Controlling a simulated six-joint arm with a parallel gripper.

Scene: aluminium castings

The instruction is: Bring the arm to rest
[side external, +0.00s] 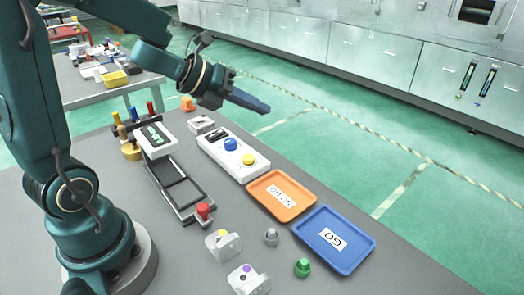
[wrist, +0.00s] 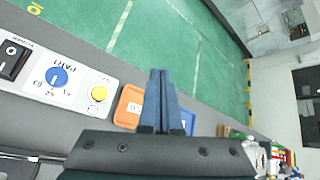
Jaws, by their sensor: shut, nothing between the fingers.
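My gripper (side external: 250,102) is shut and empty. In the side view it is held up in the air above the far part of the grey table (side external: 345,276), pointing to the right. The gripper touches none of the things on the table.
Below are a white control box (side external: 219,155) with blue and yellow knobs, an orange NO GO tray (side external: 265,208) and a blue GO tray (side external: 364,251). Castings (side external: 222,244), a green part (side external: 303,267) and a slide fixture (side external: 165,181) stand nearer. Green floor lies beyond.

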